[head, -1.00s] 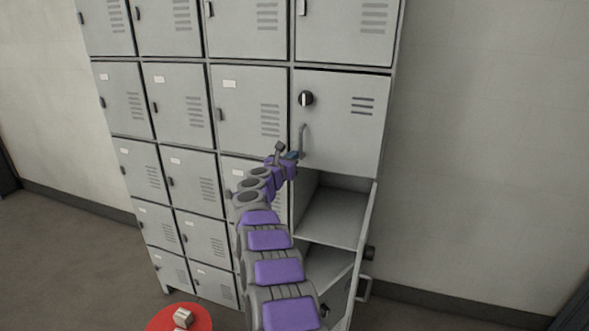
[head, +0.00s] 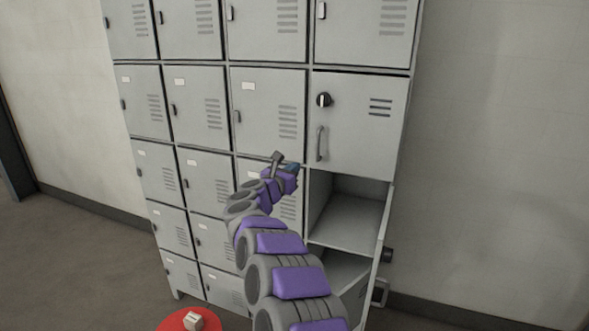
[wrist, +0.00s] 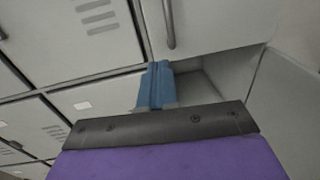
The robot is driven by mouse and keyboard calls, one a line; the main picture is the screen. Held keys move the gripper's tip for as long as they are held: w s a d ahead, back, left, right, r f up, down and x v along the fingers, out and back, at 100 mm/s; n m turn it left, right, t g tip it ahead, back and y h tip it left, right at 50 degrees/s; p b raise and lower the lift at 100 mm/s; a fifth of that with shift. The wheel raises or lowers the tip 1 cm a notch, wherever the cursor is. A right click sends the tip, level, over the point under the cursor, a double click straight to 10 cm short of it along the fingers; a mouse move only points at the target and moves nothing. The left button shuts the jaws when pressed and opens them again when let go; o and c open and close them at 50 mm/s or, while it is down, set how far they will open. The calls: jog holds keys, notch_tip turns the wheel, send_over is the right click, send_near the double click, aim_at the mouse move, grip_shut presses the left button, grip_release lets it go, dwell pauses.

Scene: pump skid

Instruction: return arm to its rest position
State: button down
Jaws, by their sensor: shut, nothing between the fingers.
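My gripper (head: 291,168) is at the end of my purple and grey arm, in front of the grey lockers. In the wrist view its blue fingers (wrist: 156,84) are together with nothing between them. The gripper is left of and below the handle (head: 320,143) of the shut locker door with a black knob (head: 324,100). It looks apart from that handle. My arm hides part of the lower lockers.
Below that door an open compartment (head: 346,219) is empty where I can see, and its door (head: 384,240) stands open to the right. A red round surface (head: 172,322) with a small pale block (head: 193,319) is at the bottom left. The wall side at right is clear.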

jog(key=s+a+r+n+y, duration=0.8)
jog(key=n+y, duration=0.4)
jog(key=n, duration=0.5)
jog(key=s+a+f+n+g+y, duration=0.1)
jog(key=s+f+n+g+y, duration=0.15)
jog(key=s+n, duration=0.45)
jog(key=s+a+f+n+g+y, duration=0.1)
jog(key=s+a+f+n+g, duration=0.15)
jog(key=s+n, duration=0.4)
jog(key=s+d+f+n+g+h, duration=0.2)
jog(key=s+d, duration=0.6)
jog(key=s, duration=0.6)
jog(key=s+d+f+n+g+h, duration=0.2)
jog(key=s+d+f+n+g, duration=0.3)
jog(key=s, duration=1)
jog(key=s+d+f+n+g+h, duration=0.3)
jog(key=s+d+f+n+g, duration=0.1)
jog(key=s+d+f, duration=0.6)
jog(key=s+d+g, duration=0.1)
jog(key=s+d, duration=0.1)
jog(key=s, duration=0.2)
jog(key=shift+s, duration=0.3)
